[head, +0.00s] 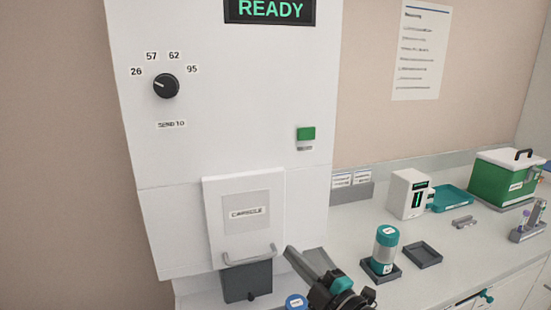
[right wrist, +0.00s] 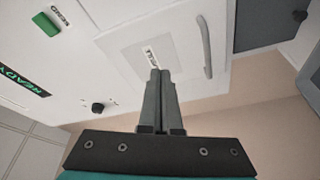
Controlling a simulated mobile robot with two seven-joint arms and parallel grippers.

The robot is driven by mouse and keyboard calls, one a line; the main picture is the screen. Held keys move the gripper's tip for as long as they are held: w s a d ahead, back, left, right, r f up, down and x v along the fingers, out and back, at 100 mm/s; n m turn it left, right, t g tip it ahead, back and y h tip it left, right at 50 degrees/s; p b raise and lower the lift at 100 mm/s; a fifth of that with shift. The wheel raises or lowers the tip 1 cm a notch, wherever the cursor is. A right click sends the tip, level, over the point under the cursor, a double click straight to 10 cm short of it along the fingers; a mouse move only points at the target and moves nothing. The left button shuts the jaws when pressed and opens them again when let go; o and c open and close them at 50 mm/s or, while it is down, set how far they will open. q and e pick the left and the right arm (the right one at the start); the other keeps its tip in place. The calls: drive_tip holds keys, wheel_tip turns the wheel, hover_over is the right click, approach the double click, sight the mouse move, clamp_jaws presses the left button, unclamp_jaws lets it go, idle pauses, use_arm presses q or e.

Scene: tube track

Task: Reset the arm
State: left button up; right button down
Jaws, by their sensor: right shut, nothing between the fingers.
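My right gripper (head: 290,252) is in the lower middle of the head view, just right of the handle of the capsule door. Its fingers are shut and empty; they also show shut in the right wrist view (right wrist: 160,72), in front of the door. The white capsule door (head: 216,198) is on the front of the white station (head: 230,120) and appears closed. Its grey bar handle (head: 250,256) is near its lower edge; whether the fingertips touch it I cannot tell. My left gripper is not in view.
The station has a READY display (head: 270,10), a black dial (head: 166,86) and a green button (head: 306,133). On the counter at right stand a teal-capped capsule (head: 386,250), an empty dark tray (head: 423,255), a small white device (head: 407,194) and a green box (head: 505,177).

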drive_tip(key=s+d+f+m+g+h, duration=0.4)
drive_tip(key=s+d+f+m+h, duration=0.65)
drive_tip(key=m, duration=0.35)
drive_tip(key=s+d+f+m+g, duration=0.1)
drive_tip(key=s+f+m+g, duration=0.2)
drive_tip(key=s, duration=0.7)
drive_tip(key=s+d+f+m+g, duration=0.1)
drive_tip(key=s+f+g, duration=0.3)
drive_tip(key=s, duration=0.6)
wheel_tip(320, 180, down, 24)
drive_tip(key=s+g+b, duration=0.2)
drive_tip(key=s+d+f+g+b, duration=0.1)
drive_tip(key=s+d+f+b, duration=0.1)
drive_tip(key=s+f, duration=1.3)
drive_tip(key=shift+s+d+f+g+h, duration=0.15)
drive_tip(key=shift+f+g+h, duration=0.15)
drive_tip(key=shift+f+h, duration=0.05)
